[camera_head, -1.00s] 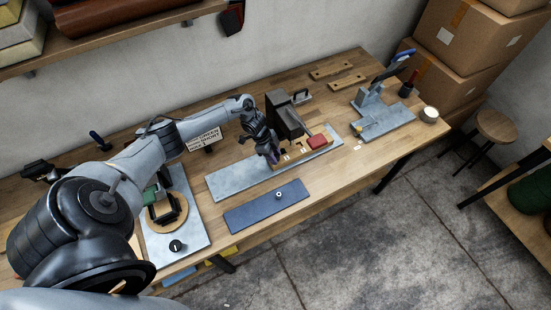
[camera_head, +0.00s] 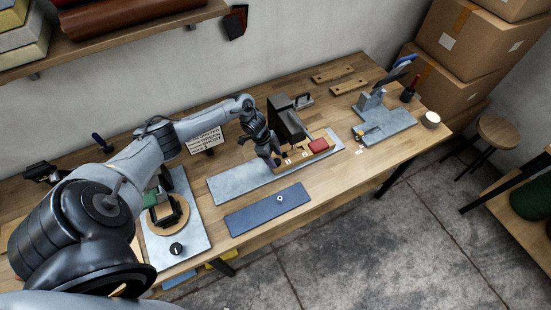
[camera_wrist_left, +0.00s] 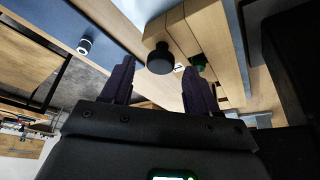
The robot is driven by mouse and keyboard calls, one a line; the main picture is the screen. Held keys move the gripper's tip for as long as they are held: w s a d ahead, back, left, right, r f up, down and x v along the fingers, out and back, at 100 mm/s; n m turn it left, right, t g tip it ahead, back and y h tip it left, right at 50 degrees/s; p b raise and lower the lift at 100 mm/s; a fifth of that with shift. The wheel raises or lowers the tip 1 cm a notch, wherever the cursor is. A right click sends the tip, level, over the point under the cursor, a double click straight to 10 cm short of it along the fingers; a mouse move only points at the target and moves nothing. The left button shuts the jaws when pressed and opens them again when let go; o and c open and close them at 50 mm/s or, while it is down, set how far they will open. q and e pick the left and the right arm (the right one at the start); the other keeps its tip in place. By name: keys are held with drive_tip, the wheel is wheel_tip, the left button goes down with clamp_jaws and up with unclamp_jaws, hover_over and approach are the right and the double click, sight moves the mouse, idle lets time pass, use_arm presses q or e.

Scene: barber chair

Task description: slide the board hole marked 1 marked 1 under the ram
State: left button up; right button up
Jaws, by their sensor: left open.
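The wooden board (camera_head: 299,158) lies on a long grey steel plate (camera_head: 232,184) on the bench, with small white marks on its top too small to read in the head view. A dark press with the ram (camera_head: 287,120) stands over it. My left gripper (camera_head: 274,160) is at the board's left end. In the left wrist view its two dark fingers (camera_wrist_left: 157,85) are spread apart. My right gripper is not in view.
A blue-grey strip (camera_head: 268,209) lies in front of the plate. A round fixture (camera_head: 168,214) stands at left and a lever tool (camera_head: 372,108) at right. The bench front right of the strip is clear.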

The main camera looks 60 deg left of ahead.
use_arm(q)
drive_tip(key=v, duration=0.9)
drive_tip(key=shift+r, duration=0.15)
drive_tip(key=shift+c, duration=0.4)
